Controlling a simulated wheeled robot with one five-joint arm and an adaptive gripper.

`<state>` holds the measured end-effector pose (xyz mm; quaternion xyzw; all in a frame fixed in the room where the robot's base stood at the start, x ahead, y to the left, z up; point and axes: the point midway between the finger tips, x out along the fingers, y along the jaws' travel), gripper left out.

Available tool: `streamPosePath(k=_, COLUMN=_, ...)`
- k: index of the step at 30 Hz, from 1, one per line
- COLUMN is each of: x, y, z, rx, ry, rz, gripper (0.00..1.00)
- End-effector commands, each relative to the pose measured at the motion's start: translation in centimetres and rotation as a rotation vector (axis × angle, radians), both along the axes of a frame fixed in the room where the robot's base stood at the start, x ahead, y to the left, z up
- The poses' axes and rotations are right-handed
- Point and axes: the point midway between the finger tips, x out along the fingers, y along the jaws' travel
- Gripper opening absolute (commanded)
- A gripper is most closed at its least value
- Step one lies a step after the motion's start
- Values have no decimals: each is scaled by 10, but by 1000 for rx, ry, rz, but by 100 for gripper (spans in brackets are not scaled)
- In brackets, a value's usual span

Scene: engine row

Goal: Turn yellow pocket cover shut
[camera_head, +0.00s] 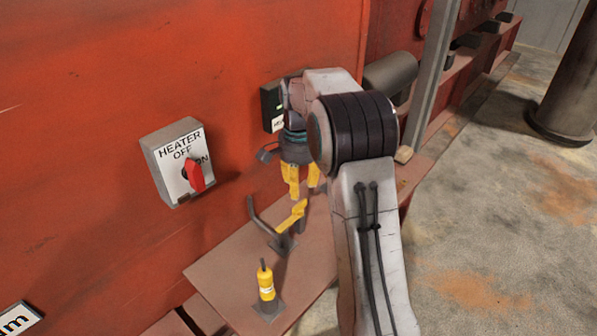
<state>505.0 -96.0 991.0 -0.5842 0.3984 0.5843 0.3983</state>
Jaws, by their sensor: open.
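My gripper (303,188) hangs from the arm above the ledge, with two yellow fingers pointing down and a gap between them. It looks empty. Just below and slightly left of the fingers is a yellow angled piece (292,217) on a dark stand, with a dark bent bar (262,217) at its left. I cannot tell for sure whether this yellow piece is the pocket cover, or whether the fingers touch it. Nearer, a yellow cylinder (266,283) with a dark top stands upright on a dark base. My arm hides part of the ledge and wall behind it.
A heater box (178,162) with a red knob is on the red wall at left. A black box (271,106) is on the wall behind my gripper. The reddish ledge (225,272) runs along the wall. A grey post (432,75) stands behind my arm; open floor lies right.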

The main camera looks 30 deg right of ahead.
Motion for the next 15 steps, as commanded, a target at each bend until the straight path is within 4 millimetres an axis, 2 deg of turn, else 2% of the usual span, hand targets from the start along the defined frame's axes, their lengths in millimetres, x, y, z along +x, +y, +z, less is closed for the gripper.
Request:
streamPosePath(k=6, x=1, y=0, z=26, rx=0, ry=-2, rz=0, gripper=41)
streamPosePath(k=15, x=0, y=0, z=38, rx=1, ry=1, rz=0, gripper=41)
